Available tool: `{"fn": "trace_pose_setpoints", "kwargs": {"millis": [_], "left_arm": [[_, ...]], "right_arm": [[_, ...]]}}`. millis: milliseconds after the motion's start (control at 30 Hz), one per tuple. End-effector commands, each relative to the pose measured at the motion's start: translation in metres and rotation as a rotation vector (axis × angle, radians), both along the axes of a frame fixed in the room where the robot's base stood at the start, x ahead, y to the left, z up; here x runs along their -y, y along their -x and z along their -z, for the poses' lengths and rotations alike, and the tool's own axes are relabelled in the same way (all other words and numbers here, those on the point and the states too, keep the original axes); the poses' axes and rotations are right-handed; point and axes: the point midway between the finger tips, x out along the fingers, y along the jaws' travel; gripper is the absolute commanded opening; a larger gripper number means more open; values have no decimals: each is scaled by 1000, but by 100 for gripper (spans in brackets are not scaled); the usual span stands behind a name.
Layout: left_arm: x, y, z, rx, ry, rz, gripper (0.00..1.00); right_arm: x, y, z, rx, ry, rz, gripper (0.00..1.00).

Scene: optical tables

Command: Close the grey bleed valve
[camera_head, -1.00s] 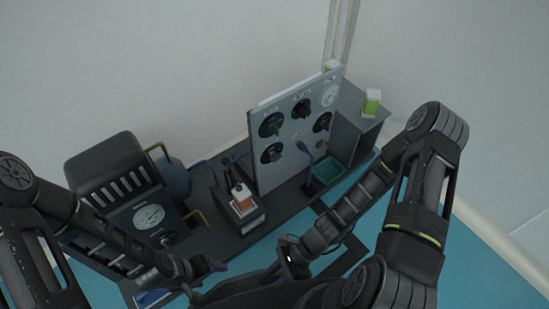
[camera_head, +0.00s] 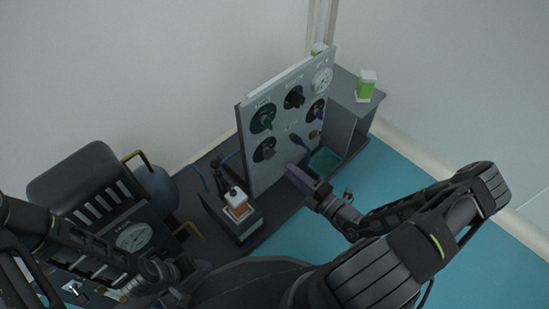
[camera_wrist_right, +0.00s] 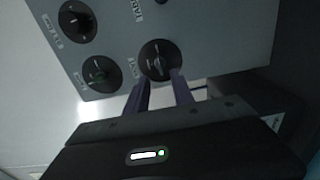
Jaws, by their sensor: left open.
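The upright grey panel (camera_head: 285,125) carries several round dials with knobs. The lower-left one, a dark dial with a greyish knob (camera_head: 265,149), looks like the bleed valve; its label is too small to read. In the right wrist view this dial (camera_wrist_right: 160,60) lies just beyond my fingertips, with no contact visible. My right gripper (camera_head: 293,173) is in front of the panel's lower edge, pointing at it. In the wrist view its two fingers (camera_wrist_right: 159,82) are apart and empty. My left gripper (camera_head: 198,268) is open, low at the left near the gauge unit.
A green-knobbed dial (camera_head: 263,118) and a black one (camera_head: 294,97) are close by on the panel. Blue floor (camera_head: 400,150) is clear at right.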

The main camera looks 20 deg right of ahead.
Motion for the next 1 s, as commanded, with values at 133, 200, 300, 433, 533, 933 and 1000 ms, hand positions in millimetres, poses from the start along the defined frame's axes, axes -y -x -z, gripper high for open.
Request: {"fn": "trace_pose_setpoints", "kwargs": {"millis": [133,200,300,433,533,933,1000], "left_arm": [[0,0,5,1,0,0,69],[0,-1,9,2,0,-2,69],[0,-2,14,4,0,-2,69],[-1,-3,20,3,2,-4,69],[-1,-4,24,3,3,-4,69],[-1,-5,24,5,3,-4,69],[-1,-5,24,5,3,-4,69]], "right_arm": [[-4,-10,1,1,1,-4,29],[-7,-18,2,2,0,-4,29],[-13,-32,3,2,2,-5,29],[-20,-52,3,3,1,-6,29],[-24,-64,2,2,2,-5,29],[-26,-73,0,0,2,-4,29],[-26,-72,0,0,3,-4,24]]}}
